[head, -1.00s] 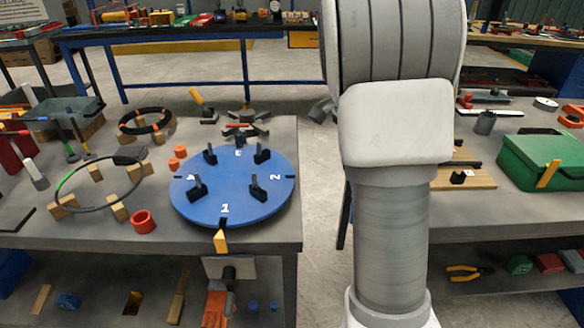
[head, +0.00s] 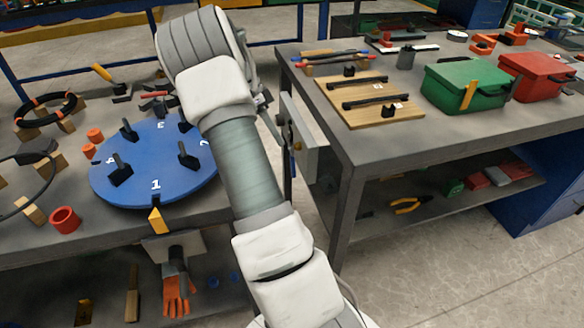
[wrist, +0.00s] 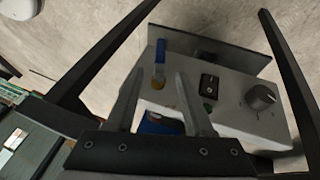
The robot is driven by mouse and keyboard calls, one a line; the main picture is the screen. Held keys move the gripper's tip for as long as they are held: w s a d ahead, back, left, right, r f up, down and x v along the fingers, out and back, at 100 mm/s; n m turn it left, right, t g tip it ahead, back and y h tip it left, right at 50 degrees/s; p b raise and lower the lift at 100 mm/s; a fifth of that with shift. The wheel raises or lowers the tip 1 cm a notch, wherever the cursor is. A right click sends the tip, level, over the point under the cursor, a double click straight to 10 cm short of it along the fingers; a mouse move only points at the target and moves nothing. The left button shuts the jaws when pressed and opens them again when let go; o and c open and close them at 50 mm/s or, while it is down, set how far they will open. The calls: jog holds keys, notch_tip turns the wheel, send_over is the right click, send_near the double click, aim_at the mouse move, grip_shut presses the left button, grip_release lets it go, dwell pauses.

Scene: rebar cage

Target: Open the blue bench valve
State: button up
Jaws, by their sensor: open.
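The handle runs roughly up the picture. My arm hides most of the gripper there.
The panel also bears a black switch (wrist: 209,84), a green button and a grey knob (wrist: 263,96). The right bench (head: 345,150) carries a wooden board (head: 375,108), a green box (head: 462,88) and a red box (head: 537,75). A blue numbered disc (head: 150,185) lies on the left bench.

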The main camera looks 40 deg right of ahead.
aim_at(293, 164)
jog(key=b+x, duration=0.3)
jog(key=x, duration=0.8)
jog(key=shift+f, duration=0.15)
grip_shut()
dwell(0.9)
